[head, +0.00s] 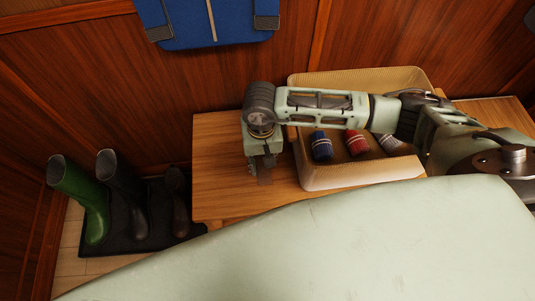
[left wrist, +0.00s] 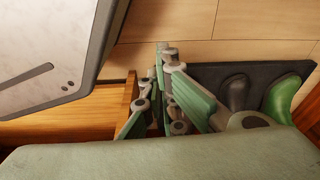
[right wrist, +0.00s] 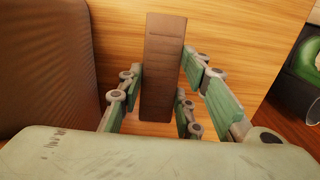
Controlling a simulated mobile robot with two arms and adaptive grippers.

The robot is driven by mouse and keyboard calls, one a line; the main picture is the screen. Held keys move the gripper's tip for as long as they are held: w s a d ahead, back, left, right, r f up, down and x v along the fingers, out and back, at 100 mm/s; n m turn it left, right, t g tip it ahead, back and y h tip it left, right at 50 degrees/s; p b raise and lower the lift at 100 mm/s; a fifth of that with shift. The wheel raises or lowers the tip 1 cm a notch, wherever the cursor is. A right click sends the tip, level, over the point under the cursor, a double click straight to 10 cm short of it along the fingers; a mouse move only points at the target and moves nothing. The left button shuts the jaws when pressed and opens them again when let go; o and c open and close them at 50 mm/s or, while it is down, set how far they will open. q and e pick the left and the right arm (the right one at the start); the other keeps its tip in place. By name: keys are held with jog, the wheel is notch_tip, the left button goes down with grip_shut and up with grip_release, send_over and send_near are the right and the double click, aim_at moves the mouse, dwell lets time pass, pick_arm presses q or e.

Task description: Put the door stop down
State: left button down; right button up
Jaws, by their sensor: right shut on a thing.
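The door stop (head: 264,176) is a small dark brown wedge over the left part of the wooden bench (head: 218,195). In the right wrist view the door stop (right wrist: 163,60) stands out lengthwise between the fingers. My right gripper (head: 262,164) points down and is shut on it; in the right wrist view the gripper (right wrist: 160,98) hides its near end. I cannot tell whether the door stop touches the wood. My left gripper (left wrist: 159,85) shows only in the left wrist view, its fingers together and empty, beside the bench's end.
A wicker basket (head: 345,180) with blue, red and pale rolled items stands right of the right gripper, under my forearm. Boots (head: 90,195) stand on a dark mat (head: 155,235) on the floor at left. A blue bag (head: 210,25) hangs on the wall. The bench's left end is bare.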

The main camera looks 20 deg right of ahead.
aim_at(263, 167)
notch_tip(263, 167, down, 5)
jog(key=shift+r, duration=0.1)
jog(key=shift+f, duration=0.35)
pick_arm(q)
jog(key=shift+w+d+r+b, duration=0.1)
jog(key=shift+w+r+b, duration=0.2)
jog(key=shift+w+r, duration=0.65)
jog(key=shift+s+f, duration=0.1)
pick_arm(e)
jog(key=shift+f, duration=0.15)
